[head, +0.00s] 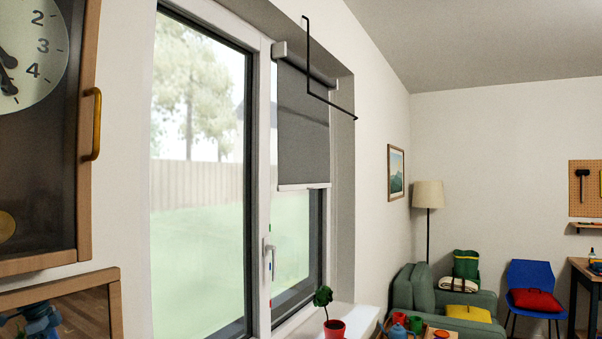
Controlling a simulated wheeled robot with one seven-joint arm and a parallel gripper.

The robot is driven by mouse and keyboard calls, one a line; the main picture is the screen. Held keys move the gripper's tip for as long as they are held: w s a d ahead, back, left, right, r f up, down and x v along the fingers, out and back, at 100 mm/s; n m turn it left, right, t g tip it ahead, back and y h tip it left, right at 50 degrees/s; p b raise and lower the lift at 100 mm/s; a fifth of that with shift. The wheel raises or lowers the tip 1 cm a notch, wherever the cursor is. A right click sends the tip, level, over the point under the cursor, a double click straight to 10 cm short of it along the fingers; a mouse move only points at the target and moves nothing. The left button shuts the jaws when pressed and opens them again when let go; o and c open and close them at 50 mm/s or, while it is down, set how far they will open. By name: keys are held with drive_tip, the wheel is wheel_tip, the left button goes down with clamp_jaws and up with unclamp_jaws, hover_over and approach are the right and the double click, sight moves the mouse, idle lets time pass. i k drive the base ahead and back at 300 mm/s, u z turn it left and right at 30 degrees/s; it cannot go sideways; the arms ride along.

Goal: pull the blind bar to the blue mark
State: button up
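The grey roller blind (303,125) hangs partly down over the right-hand window pane. Its pale blind bar (303,186) runs across the bottom edge, roughly level, with bare glass below it. On the white window frame left of that pane are small coloured marks: a green mark (270,228), a blue mark (271,266) lower down beside the window handle, and a red mark (270,302) below that. The bar is above all three marks. My gripper is not in view.
A white window handle (268,252) sticks out near the marks. A potted plant (334,328) stands on the sill (360,316) below. A thin black bent rod (309,60) crosses before the blind's top. A clock cabinet (85,130) is close at left.

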sight(302, 166)
drive_tip(key=i, duration=0.15)
drive_tip(key=k, duration=0.55)
drive_tip(key=z, duration=0.5)
drive_tip(key=i, duration=0.9)
drive_tip(key=z, duration=0.3)
drive_tip(key=i, duration=1.6)
drive_tip(key=u, duration=0.45)
